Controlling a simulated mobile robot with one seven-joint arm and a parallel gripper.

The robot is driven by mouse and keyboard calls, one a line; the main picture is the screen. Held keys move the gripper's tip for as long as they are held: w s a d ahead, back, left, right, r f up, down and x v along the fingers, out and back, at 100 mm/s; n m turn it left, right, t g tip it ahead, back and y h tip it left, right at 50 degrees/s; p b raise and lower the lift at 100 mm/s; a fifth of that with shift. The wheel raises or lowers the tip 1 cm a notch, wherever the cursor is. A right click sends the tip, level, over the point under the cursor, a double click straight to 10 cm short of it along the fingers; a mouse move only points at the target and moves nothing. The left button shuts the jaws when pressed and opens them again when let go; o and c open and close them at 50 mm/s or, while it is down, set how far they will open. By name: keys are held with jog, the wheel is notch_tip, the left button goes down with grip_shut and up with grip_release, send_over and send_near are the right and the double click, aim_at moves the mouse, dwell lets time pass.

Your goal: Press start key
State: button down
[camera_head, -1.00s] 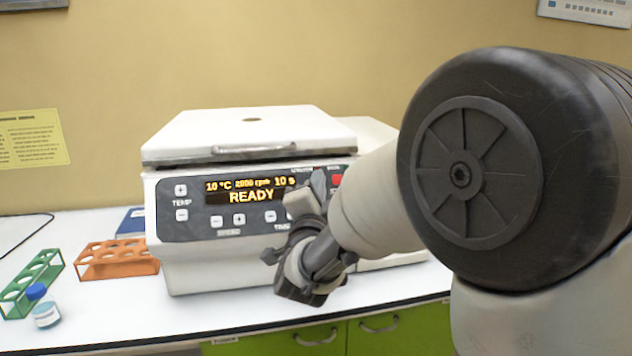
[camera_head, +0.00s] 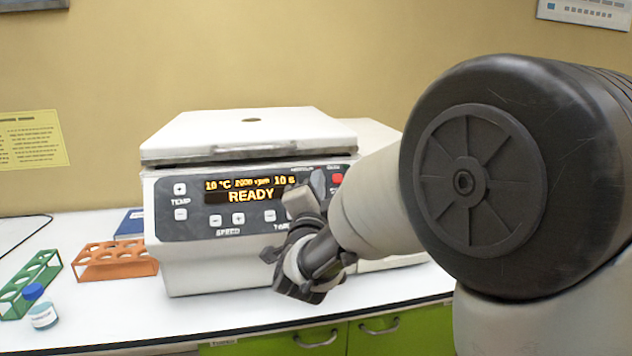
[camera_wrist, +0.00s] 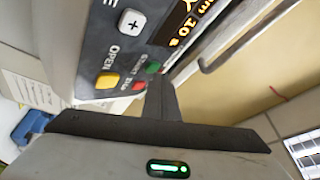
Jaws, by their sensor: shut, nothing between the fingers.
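The white centrifuge (camera_head: 205,265) stands on the bench with its lid (camera_head: 245,130) closed. Its display (camera_head: 240,191) shows 10 °C, 10 s and READY. In the wrist view, the green key (camera_wrist: 153,67) sits on the dark panel (camera_wrist: 97,50), next to a red key (camera_wrist: 139,86) and a yellow OPEN key (camera_wrist: 107,80). My gripper (camera_wrist: 160,82) is shut and empty, its tips close to the green and red keys. I cannot tell whether they touch. In the head view, my arm and gripper hide part of the key panel, and the green key cannot be made out.
A blue item (camera_head: 131,224) lies behind the orange rack. The bench front beside the centrifuge is clear.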

jog(key=shift+w+a+f+b, duration=0.1)
jog(key=shift+w+f+b, duration=0.2)
jog(key=shift+b, duration=0.15)
jog(key=shift+s+r, duration=0.1)
dwell(0.6)
jog(key=shift+s+d+r, duration=0.2)
jog(key=shift+s+r, duration=0.2)
jog(key=shift+s, duration=0.15)
jog(key=s+r, duration=0.1)
jog(key=s, duration=0.1)
jog(key=s+d+r, duration=0.1)
jog(key=s, duration=0.1)
jog(key=shift+d+r, duration=0.1)
jog(key=shift+r, duration=0.2)
dwell(0.6)
